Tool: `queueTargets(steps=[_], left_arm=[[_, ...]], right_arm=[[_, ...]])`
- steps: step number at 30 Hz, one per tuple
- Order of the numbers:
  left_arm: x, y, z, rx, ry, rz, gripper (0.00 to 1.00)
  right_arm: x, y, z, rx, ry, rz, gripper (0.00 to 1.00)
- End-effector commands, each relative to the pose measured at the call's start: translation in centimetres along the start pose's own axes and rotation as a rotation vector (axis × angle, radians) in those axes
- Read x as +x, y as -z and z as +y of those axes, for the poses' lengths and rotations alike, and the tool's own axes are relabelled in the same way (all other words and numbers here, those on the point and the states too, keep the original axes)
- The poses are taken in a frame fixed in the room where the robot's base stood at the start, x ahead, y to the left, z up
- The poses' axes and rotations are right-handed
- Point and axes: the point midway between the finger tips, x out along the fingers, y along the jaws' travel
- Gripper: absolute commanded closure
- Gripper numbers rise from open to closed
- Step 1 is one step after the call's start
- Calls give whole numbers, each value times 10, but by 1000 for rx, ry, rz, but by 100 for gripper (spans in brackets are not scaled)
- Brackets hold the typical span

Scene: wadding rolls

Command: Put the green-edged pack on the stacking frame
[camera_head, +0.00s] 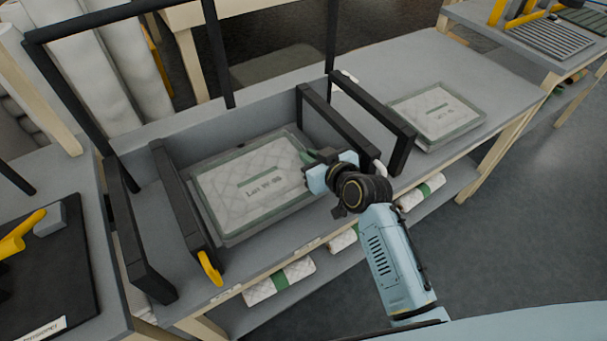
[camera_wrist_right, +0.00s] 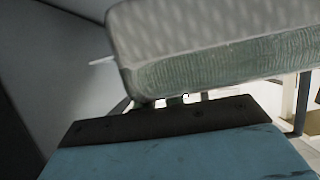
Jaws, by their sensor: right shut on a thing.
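A flat, clear-wrapped white quilted pack with a green edge and a printed label (camera_head: 235,196) lies level between the black uprights of the stacking frame (camera_head: 181,207). My right gripper (camera_head: 312,166) is shut on its right edge. In the right wrist view the pack's green edge (camera_wrist_right: 215,70) is just beyond the dark jaw plate (camera_wrist_right: 170,122). A grey layer shows under the pack; I cannot tell whether the pack touches it. My left gripper is not in view.
A second green-edged pack (camera_head: 437,113) lies on the grey bench to the right. Rolls with green bands (camera_head: 280,283) sit on the lower shelf. A black mat (camera_head: 60,285) with a yellow-handled tool (camera_head: 22,236) is at left.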

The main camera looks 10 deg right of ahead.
Motion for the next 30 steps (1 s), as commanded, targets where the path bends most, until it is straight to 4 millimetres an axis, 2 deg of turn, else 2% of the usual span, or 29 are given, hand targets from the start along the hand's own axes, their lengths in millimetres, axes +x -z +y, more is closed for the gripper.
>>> queueTargets(steps=[5, 12, 21, 22, 26, 30], left_arm=[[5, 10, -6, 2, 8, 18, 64], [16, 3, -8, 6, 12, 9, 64], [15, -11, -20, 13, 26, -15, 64], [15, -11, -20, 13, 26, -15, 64], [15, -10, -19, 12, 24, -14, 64], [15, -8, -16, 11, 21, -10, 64]], right_arm=[[5, -13, 0, 1, -1, 1, 100], [17, -42, 1, 2, -1, 0, 100], [17, -42, 1, 0, -2, 1, 100], [17, -43, 1, 0, -2, 0, 87], [17, -42, 1, 0, -2, 0, 70], [17, -42, 1, 0, -2, 0, 68]])
